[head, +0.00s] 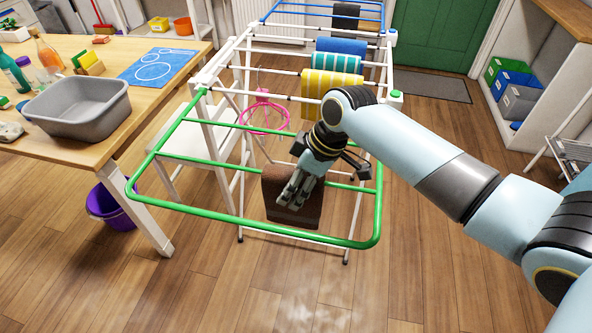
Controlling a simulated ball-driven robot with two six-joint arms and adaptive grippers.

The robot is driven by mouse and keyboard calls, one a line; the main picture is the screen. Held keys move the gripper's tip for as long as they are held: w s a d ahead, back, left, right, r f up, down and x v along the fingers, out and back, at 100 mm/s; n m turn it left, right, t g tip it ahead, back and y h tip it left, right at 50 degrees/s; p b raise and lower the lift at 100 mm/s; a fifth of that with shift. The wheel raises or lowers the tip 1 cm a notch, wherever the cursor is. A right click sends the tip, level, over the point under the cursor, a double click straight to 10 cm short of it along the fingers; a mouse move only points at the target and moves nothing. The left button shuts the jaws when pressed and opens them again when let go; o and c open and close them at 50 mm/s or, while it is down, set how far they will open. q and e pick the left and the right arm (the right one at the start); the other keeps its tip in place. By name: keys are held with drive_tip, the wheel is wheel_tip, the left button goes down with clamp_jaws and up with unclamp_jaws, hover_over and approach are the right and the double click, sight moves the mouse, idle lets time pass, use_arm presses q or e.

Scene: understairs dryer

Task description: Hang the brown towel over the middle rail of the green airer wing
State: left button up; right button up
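The brown towel (279,212) hangs folded over a green rail inside the green airer wing (205,213), between the rail closer to the airer's body and the wing's front bar. Its front part hangs down past the front bar's height. My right gripper (294,196) is at the towel, its fingers pointing down over the towel's top and front. The fingers cover part of the towel, and I cannot tell whether they grip it or only lie against it. My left gripper is not in view.
A yellow striped towel (330,84) and a blue towel (341,46) hang on the airer's white rails. A pink round hanger (264,117) hangs beside them. A wooden table with a grey basin (78,108) stands left, a purple bucket (107,205) below it. The front floor is clear.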

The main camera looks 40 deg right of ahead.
drive_tip(key=v, duration=1.2)
drive_tip(key=shift+s, duration=0.1)
